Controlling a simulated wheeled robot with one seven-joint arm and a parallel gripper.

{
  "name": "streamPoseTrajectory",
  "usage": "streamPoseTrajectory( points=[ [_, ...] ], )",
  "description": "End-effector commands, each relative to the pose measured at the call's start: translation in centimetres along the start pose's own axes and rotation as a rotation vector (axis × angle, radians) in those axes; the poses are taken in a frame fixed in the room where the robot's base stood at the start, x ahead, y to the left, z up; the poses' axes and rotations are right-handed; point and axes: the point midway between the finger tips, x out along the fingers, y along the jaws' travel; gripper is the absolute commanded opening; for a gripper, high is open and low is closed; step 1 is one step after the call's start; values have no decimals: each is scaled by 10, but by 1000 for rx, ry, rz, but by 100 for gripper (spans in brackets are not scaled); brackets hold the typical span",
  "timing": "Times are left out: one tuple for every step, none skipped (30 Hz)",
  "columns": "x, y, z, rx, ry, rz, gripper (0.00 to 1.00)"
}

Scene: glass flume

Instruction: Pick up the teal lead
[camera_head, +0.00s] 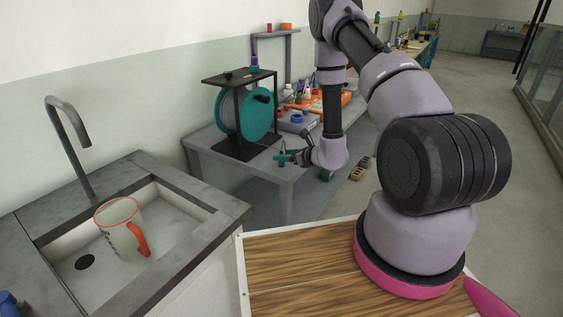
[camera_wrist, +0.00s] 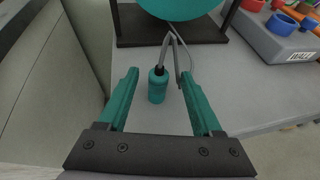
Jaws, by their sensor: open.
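The teal lead's end (camera_wrist: 157,88) is a teal cylindrical plug with a dark neck and a grey cable, seen in the wrist view near the table edge. Its cable runs up toward a teal reel (camera_head: 262,115), which also shows in the wrist view (camera_wrist: 180,6). My gripper (camera_wrist: 159,76) is open, with one teal finger on each side of the plug and visible gaps to both. In the head view my gripper (camera_head: 283,157) is at the table's front corner, and I cannot tell the plug from the teal fingers there.
The reel hangs in a black stand (camera_head: 240,146) on the grey table (camera_head: 265,165). A grey tray (camera_wrist: 285,40) with coloured cups is to its right. A sink (camera_head: 180,205) holding a red-rimmed jug (camera_head: 122,228) is at left. Floor is open at right.

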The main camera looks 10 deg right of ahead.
Motion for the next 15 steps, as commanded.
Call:
streamPoseTrajectory(
  points=[
    [6,0,0,-2,-1,1,67],
    [10,1,1,-3,-2,1,67],
    [16,2,1,-2,-2,2,67],
    [21,2,1,-2,-2,2,67],
    [26,2,0,-2,-1,3,67],
    [32,2,1,-3,-2,3,67],
    [36,2,1,-3,-2,3,67],
    [40,2,1,-2,-1,2,67],
    [44,1,1,-2,-2,1,67],
    [46,1,1,-2,-3,1,67],
    [48,2,1,-2,-2,2,67],
    [49,2,1,-2,-1,2,67],
    [50,2,1,-1,-1,2,67],
    [50,2,1,-1,-1,2,67],
    [50,2,1,-1,-1,2,67]
  ],
)
